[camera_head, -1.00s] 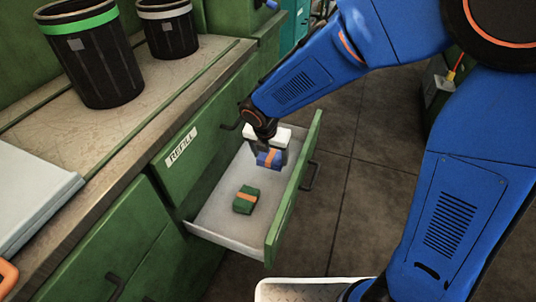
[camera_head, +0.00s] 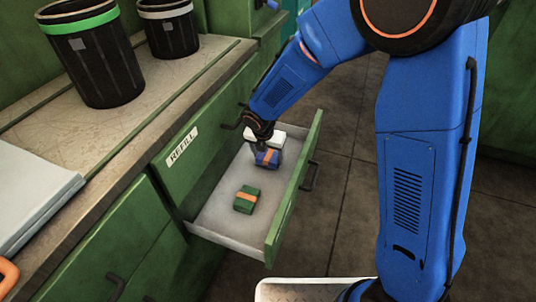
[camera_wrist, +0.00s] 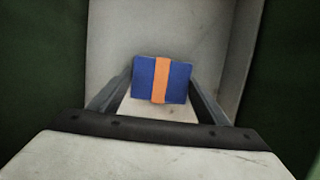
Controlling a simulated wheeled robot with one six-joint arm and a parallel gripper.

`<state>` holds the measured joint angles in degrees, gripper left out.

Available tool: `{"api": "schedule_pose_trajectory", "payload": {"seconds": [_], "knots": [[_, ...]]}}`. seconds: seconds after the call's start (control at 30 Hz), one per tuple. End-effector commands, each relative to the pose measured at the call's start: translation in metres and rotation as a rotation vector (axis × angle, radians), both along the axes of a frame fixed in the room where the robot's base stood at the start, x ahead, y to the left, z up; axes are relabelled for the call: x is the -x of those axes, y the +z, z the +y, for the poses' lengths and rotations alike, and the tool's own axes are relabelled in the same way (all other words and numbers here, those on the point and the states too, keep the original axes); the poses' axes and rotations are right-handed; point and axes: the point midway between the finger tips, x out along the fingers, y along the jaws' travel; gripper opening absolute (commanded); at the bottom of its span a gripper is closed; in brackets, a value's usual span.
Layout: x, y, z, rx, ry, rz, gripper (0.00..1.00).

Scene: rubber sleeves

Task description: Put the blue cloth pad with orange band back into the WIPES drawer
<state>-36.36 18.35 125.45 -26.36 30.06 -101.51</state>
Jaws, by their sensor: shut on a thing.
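The blue cloth pad with an orange band (camera_head: 268,158) is between the fingers of my gripper (camera_head: 266,152), inside the far part of the open drawer (camera_head: 216,223). In the wrist view the pad (camera_wrist: 175,80) lies between the two fingertips of my gripper (camera_wrist: 160,88), which are shut on its sides. I cannot tell whether the pad touches the drawer floor. A green pad with an orange band (camera_head: 246,199) lies on the drawer floor nearer the camera. No WIPES label is readable; the label on the drawer front above reads REFILL (camera_head: 182,147).
The drawer's green front (camera_head: 293,190) stands out over the dark tiled floor. The worktop (camera_head: 110,135) on the left holds two black bins (camera_head: 92,55) (camera_head: 168,28) and a pale flat lidded thing (camera_head: 30,195). An orange handle-like part (camera_head: 8,273) shows at the lower left.

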Motion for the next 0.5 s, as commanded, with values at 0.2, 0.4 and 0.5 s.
{"api": "schedule_pose_trajectory", "payload": {"seconds": [0.2, 0.4, 0.5], "knots": [[-0.014, -0.012, 0.001, 0.001, -0.001, 0.002, 0.45], [-0.014, -0.012, 0.001, 0.0, 0.0, 0.0, 0.45], [-0.014, -0.013, 0.001, 0.001, 0.0, 0.0, 0.45]]}}
